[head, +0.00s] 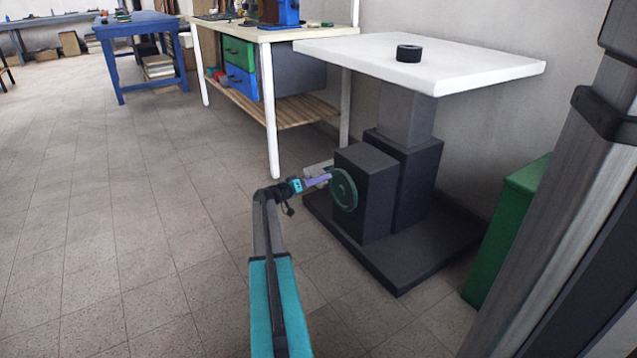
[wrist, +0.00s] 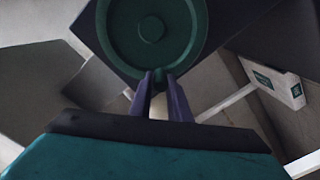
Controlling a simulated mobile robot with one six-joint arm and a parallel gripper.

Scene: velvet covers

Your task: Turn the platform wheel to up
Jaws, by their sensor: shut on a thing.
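The platform wheel (head: 343,189) is a dark green disc on the left side of a dark grey box under the platform. In the wrist view the wheel (wrist: 152,28) faces me with a round hub at its centre. My gripper (head: 327,178) reaches the wheel from the left. In the wrist view its two purple fingers (wrist: 160,92) are shut on the wheel's lower rim, or on a handle there; I cannot tell which. The white platform (head: 470,72) sits level on a grey column, with a black round thing (head: 409,53) on its top.
A workbench (head: 270,90) with green and blue drawers stands behind, to the left of the platform. A blue table (head: 135,25) is farther back. A green box (head: 505,230) stands to the right of the platform's dark base (head: 410,262). The tiled floor on the left is clear.

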